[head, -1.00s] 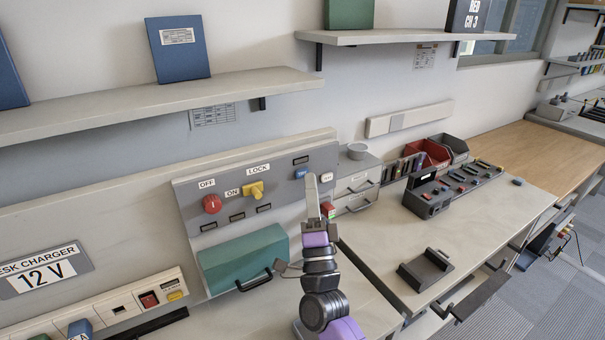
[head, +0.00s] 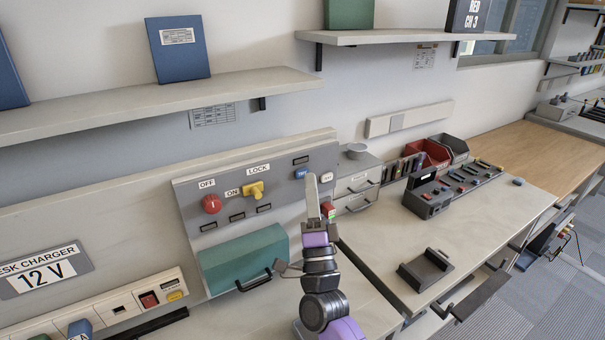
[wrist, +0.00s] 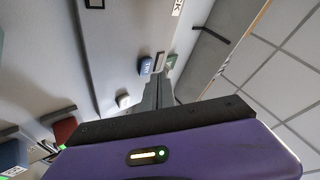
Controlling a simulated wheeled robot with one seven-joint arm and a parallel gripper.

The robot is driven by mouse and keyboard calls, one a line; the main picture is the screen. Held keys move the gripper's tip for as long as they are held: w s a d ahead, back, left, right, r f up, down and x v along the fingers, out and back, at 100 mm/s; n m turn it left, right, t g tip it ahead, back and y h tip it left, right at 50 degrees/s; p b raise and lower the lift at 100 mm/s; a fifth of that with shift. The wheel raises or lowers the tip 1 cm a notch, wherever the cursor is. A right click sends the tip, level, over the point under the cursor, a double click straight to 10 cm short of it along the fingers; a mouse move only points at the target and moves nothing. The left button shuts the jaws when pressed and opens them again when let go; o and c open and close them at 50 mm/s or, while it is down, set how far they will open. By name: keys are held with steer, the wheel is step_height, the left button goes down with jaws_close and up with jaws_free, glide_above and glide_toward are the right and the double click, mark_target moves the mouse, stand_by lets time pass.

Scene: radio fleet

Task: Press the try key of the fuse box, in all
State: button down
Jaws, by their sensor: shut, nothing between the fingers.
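The fuse box appears to be the grey sloped panel (head: 222,190) on the wall in the head view. Lettering on the keys is too small to read. My gripper (head: 312,180) is shut and empty, its fingers pointing up in front of the panel's right end, between the two keys in the picture. In the wrist view, a blue key (wrist: 146,66) and a white key (wrist: 123,100) show near the fingertips; contact cannot be told.
A teal box (head: 240,260) with a black handle is below the panel. Grey drawers (head: 358,188) stand to the right. A shelf (head: 160,105) runs above. The right bench (head: 390,235) has bare room.

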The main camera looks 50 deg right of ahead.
stand_by(0.4)
steer(key=shift+w+d, duration=0.1)
steer(key=shift+w, duration=0.3)
steer(key=shift+w+d+b, duration=0.1)
steer(key=shift+w+b, duration=0.25)
steer(key=shift+b, duration=0.1)
stand_by(0.5)
stand_by(0.3)
steer(key=shift+s+a, duration=0.2)
steer(key=shift+s, duration=0.55)
steer(key=shift+s+a, duration=0.25)
steer(key=shift+s, duration=0.55)
steer(key=shift+s+a, duration=0.2)
steer(key=shift+s, duration=0.6)
steer(key=shift+s+a, duration=0.25)
steer(key=shift+s, duration=0.55)
